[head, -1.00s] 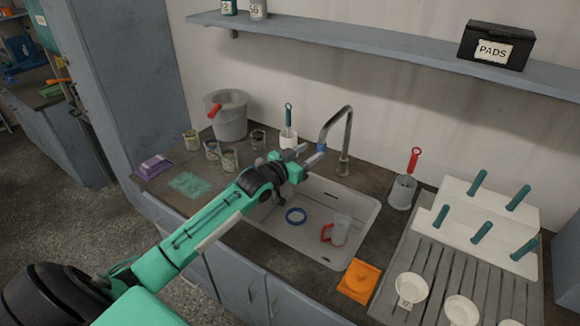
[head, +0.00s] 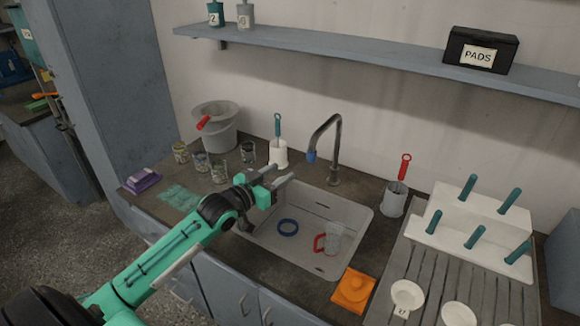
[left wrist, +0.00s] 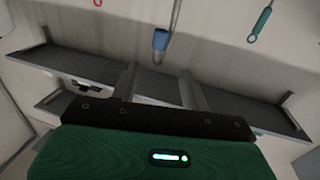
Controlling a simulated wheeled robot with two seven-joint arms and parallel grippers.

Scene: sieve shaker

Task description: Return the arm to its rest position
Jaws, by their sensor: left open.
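My left arm comes in from the lower left in the head view. Its green and black left gripper (head: 283,180) hangs over the left back part of the sink (head: 350,199), with its fingers apart and nothing between them. The fingers also show apart and empty in the left wrist view (left wrist: 161,92). The faucet (head: 335,150) stands behind and to the right of the gripper, apart from it in the head view. My right gripper is not in view.
A blue ring (head: 288,228) and a red-handled clear jug (head: 333,238) lie in the sink. Several jars, a grey bucket (head: 216,128) and a brush in a white holder (head: 278,153) stand behind the arm.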

